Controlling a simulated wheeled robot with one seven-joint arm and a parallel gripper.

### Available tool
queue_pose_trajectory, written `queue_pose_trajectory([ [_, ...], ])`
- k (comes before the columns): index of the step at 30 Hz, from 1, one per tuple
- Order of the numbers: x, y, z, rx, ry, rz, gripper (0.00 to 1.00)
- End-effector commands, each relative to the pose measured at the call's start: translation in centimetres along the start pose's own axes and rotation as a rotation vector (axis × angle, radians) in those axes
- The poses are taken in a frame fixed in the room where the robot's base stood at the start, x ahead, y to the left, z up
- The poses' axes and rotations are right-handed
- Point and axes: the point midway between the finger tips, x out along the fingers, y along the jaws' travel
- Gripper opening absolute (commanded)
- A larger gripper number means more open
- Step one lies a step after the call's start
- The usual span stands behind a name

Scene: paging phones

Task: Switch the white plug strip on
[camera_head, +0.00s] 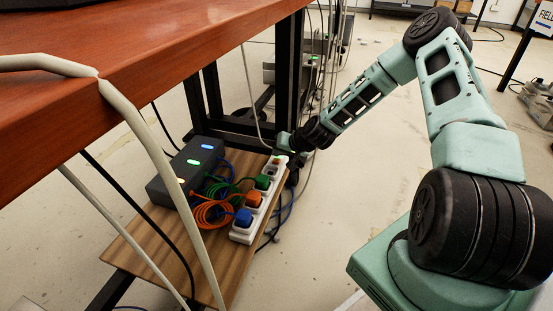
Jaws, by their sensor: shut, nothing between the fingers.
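The white plug strip (246,234) lies lengthwise along the right side of a low wooden shelf. A blue plug (243,217), an orange plug (253,199) and a green plug (263,182) sit in it. My gripper (281,148) is shut and empty, at the far end of the strip. It is over or just beside that end; I cannot tell whether it touches. A small coloured spot shows on the strip's far end, too small to tell whether it is a lit switch.
A dark grey box (186,168) with several lit lights stands left of the strip, with coloured cables between. The wooden shelf (180,240) is bare in front. A red-brown table (150,60) overhangs the left, with hanging cables (165,150). The floor (350,200) right of the shelf is open.

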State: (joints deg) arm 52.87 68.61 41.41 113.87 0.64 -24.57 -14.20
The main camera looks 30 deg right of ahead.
Motion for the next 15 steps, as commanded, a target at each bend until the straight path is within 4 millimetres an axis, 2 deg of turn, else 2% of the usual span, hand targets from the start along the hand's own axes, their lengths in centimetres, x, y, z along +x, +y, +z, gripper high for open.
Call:
queue_pose_trajectory([
  [15,-3.7,-2.7,-2.7,-0.001,0.0,0.0,0.0],
])
